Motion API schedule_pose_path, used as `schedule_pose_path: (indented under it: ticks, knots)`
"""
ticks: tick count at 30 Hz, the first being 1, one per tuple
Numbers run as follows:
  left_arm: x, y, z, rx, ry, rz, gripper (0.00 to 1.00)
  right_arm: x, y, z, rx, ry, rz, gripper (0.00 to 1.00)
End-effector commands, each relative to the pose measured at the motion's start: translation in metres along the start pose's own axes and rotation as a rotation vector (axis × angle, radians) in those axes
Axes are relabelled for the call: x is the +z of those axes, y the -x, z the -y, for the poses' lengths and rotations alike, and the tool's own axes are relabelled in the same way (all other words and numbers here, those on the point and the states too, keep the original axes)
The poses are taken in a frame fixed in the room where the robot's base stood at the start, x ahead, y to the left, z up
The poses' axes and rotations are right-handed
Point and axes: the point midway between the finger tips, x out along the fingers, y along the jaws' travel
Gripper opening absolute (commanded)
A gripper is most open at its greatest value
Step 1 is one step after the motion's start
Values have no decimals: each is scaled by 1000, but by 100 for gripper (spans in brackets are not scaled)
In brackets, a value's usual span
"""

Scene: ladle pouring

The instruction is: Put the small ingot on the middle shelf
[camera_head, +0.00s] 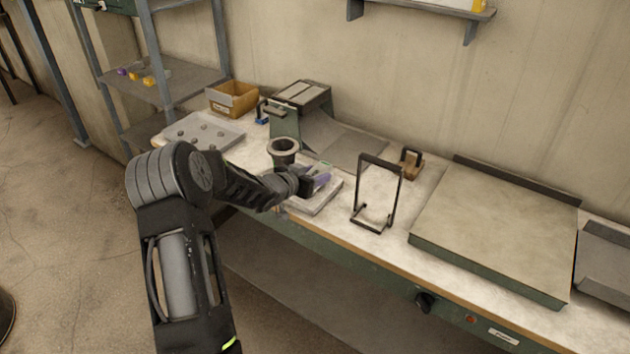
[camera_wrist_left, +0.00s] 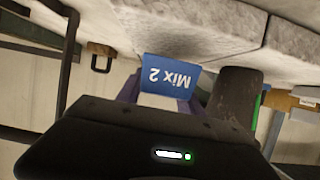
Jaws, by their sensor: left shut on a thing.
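My left gripper (camera_head: 306,185) is over a pale grey slab (camera_head: 322,200) at the bench's front edge. The finger and gripper body hide the rest. A grey shelf unit stands at the left; its middle shelf (camera_head: 185,84) holds small purple and yellow-orange pieces (camera_head: 134,76). My right gripper is not in view.
A grey cup-like vessel (camera_head: 283,150) stands just behind my left gripper. A black upright frame (camera_head: 380,192) stands to its right. A tray with grey lumps (camera_head: 204,133) and an orange-brown bin (camera_head: 233,98) lie towards the shelves. A large flat plate (camera_head: 495,225) covers the right bench.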

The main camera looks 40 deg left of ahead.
Motion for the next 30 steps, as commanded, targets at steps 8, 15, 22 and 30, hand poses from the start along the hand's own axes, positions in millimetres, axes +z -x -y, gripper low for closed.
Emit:
schedule_pose_path:
  ticks: [8,15,22,30]
  knots:
    - [-53,21,0,-1,-5,-9,0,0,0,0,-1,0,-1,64]
    - [-76,30,0,1,-2,-6,0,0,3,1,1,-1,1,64]
    - [-76,31,0,1,-2,-5,0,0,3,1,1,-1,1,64]
    - [-76,31,0,1,-2,-5,0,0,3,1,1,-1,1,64]
